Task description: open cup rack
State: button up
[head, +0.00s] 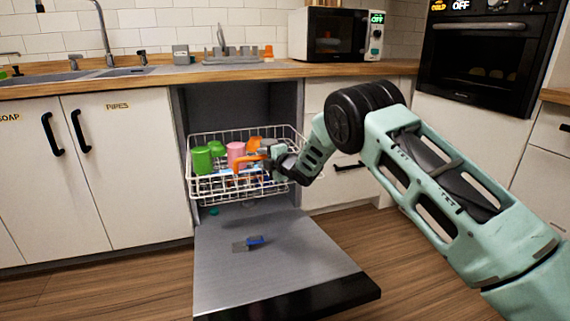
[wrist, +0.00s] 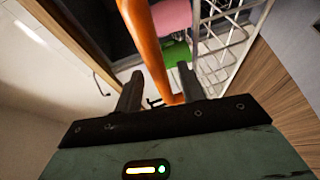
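The cup rack (head: 250,196) is a white wire basket in the opening of a low cabinet appliance, above its lowered door. It stands at least partly out of the opening. Green cups (head: 202,160), a pink cup (head: 235,152) and orange items sit in it. My gripper (head: 270,158) is at the rack's right front part. In the wrist view, my gripper (wrist: 160,75) has its fingers apart, with an orange bar (wrist: 157,50) running between them. Whether a finger touches the bar I cannot tell. The rack's wires (wrist: 230,50) show to the right.
The grey door (head: 265,270) lies lowered below the rack, with a small blue and grey object (head: 248,243) on it. A wooden counter (head: 250,72) with a sink and microwave (head: 337,34) runs above. Wooden floor is clear left of the door.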

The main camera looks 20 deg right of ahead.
jog(key=p+v, duration=0.2)
jog(key=v, duration=1.3)
jog(key=shift+s, duration=0.2)
jog(key=shift+d+r, duration=0.1)
jog(key=shift+r, duration=0.05)
jog(key=s+a+r+m+g+h, duration=0.1)
jog(key=s+a+r+m+g, duration=0.1)
jog(key=s+a+m+g, duration=0.65)
jog(key=s+a+r+m+h, duration=0.2)
jog(key=s+a, duration=0.3)
jog(key=s, duration=0.9)
jog(key=s+r+m+g+h, duration=0.2)
jog(key=s+m+g+h, duration=0.3)
jog(key=s, duration=2.1)
notch_tip(320, 180, up, 28)
jog(key=n+g+y+p, duration=0.1)
jog(key=y+p, duration=0.1)
jog(key=p, duration=2.7)
jog(key=shift+d, duration=0.5)
